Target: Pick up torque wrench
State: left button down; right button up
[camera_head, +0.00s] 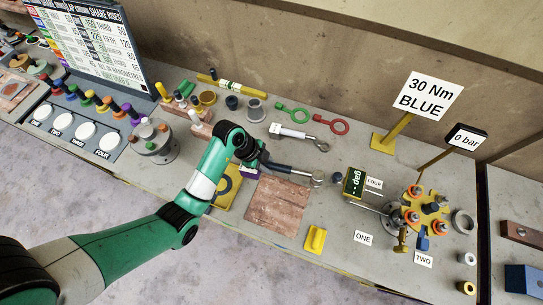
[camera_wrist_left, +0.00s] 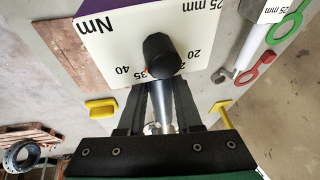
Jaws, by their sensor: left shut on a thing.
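The torque wrench (camera_head: 290,169) has a dark handle and a silver open head at its right end. My left gripper (camera_head: 261,162) is shut on its handle, above the bench near the brown mat. A white scale plate (camera_wrist_left: 112,44) marked Nm, with numbers and 25 mm, sits around the handle there. I cannot tell how far the wrench is off the bench. My right gripper is in neither view.
A white-handled wrench (camera_head: 290,131) and green (camera_head: 292,112) and red (camera_head: 332,125) ring tools lie behind. A brown mat (camera_head: 278,205), yellow block (camera_head: 315,239) and flange assembly with bolts (camera_head: 427,207) stand in front and right. A "30 Nm BLUE" sign (camera_head: 425,97) stands behind.

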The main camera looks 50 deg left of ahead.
pick_arm(q)
jog(key=s+d+r+p, duration=0.2)
jog(key=s+d+r, duration=0.2)
jog(key=s, duration=0.4)
jog(key=shift+d+r, duration=0.35)
jog(key=shift+d, duration=0.15)
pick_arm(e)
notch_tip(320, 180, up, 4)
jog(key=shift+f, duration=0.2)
